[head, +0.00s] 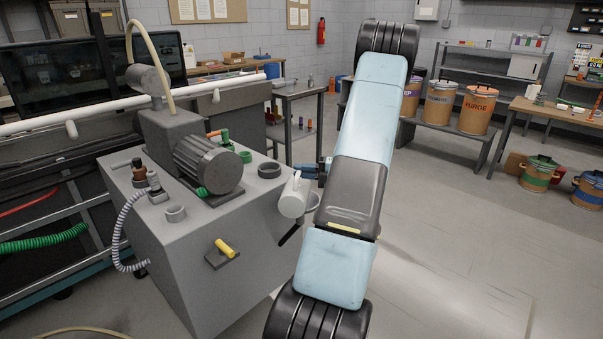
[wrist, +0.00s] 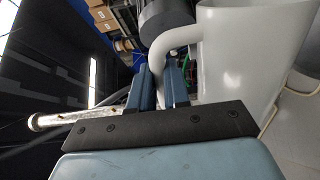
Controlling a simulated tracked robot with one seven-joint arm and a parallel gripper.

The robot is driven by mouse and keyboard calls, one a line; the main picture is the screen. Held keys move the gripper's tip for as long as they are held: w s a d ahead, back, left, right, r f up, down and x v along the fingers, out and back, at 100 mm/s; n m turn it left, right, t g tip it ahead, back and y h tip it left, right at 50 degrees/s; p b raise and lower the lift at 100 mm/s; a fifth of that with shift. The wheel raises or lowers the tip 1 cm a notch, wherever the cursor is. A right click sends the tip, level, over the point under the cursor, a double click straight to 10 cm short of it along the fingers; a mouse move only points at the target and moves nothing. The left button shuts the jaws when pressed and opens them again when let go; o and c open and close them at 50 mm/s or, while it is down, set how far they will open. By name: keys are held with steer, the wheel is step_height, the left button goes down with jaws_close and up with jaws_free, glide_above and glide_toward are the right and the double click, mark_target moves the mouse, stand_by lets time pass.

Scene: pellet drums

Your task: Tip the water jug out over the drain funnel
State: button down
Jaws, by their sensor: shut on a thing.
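The white water jug (head: 292,199) hangs in the air beside the right edge of the grey machine cabinet. My gripper (head: 322,168) is shut on its handle. In the wrist view my blue fingers (wrist: 163,82) close around the handle, and the white jug body (wrist: 245,65) fills the right side. Its exact tilt is hard to tell, and no pouring water shows.
The cabinet (head: 205,270) carries a motor (head: 208,163) and a yellow-handled valve (head: 226,249). A ribbed hose (head: 118,232) hangs at its left. Pellet drums (head: 478,109) stand on a bench at the back right. The floor (head: 450,240) to the right is clear.

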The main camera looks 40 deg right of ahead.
steer(key=shift+w+d, duration=0.15)
stand_by(0.8)
steer(key=shift+s+a+r+n+t+y, duration=0.1)
steer(key=shift+s+a+n+t+y, duration=0.1)
steer(key=shift+s, duration=0.2)
steer(key=shift+s+a+n+t+y, duration=0.1)
steer(key=shift+s+n, duration=0.1)
steer(key=shift+s, duration=0.2)
steer(key=shift+s+a+r, duration=0.1)
steer(key=shift+s+a+r+n, duration=0.1)
steer(key=shift+a+r+n, duration=0.05)
steer(key=shift+n, duration=0.25)
steer(key=shift+s+a+r+n, duration=0.55)
steer(key=shift+a+n, duration=0.1)
steer(key=shift+n, duration=0.25)
steer(key=shift+a+f, duration=0.1)
stand_by(0.5)
